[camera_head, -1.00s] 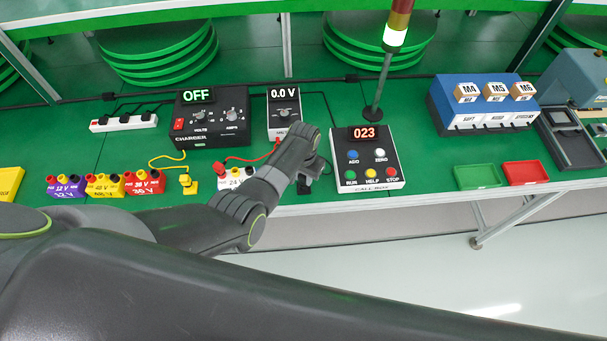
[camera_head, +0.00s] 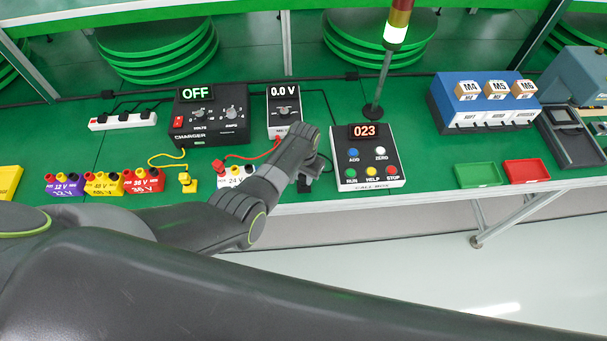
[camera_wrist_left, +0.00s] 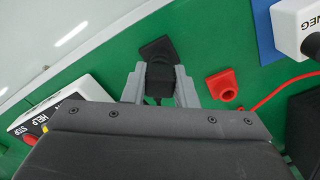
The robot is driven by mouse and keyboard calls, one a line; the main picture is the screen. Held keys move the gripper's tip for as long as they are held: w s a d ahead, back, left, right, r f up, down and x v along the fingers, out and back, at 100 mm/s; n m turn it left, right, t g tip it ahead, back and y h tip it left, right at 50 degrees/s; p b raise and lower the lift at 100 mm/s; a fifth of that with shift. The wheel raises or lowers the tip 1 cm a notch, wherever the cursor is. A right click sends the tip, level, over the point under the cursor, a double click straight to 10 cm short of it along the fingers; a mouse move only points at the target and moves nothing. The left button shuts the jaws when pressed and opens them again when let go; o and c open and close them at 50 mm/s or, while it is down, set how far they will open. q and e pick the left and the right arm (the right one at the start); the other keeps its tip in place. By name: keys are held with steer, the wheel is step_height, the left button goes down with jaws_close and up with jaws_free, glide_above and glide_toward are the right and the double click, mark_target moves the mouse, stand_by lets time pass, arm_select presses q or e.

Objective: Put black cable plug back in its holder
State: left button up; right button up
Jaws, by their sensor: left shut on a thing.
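The black cable plug (camera_wrist_left: 158,82) is between the two grey fingers of my left gripper (camera_wrist_left: 161,76) in the left wrist view. The gripper is shut on it. The black holder (camera_wrist_left: 156,48) lies on the green bench right at the plug's far side; I cannot tell whether the plug is seated in it or just above it. In the head view my left gripper (camera_head: 306,172) is at the bench's front part, left of the call box, and its wrist hides the plug. A bit of the black holder (camera_head: 304,188) shows below it. My right gripper is not in view.
A red holder (camera_wrist_left: 222,85) with a red cable is close beside the gripper. The call box (camera_head: 366,158) stands to the right, the voltmeter (camera_head: 284,110) behind, and the 24 V battery (camera_head: 236,181) to the left. The bench's front edge is close.

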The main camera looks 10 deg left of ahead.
arm_select(q)
steer(key=shift+f, duration=0.45)
stand_by(1.1)
steer(key=o, duration=1)
steer(key=shift+c, duration=0.2)
steer(key=shift+r+p, duration=1.3)
steer(key=shift+r, duration=0.15)
steer(key=shift+r+p, duration=0.45)
steer(key=shift+r, duration=1.85)
steer(key=shift+a, duration=0.1)
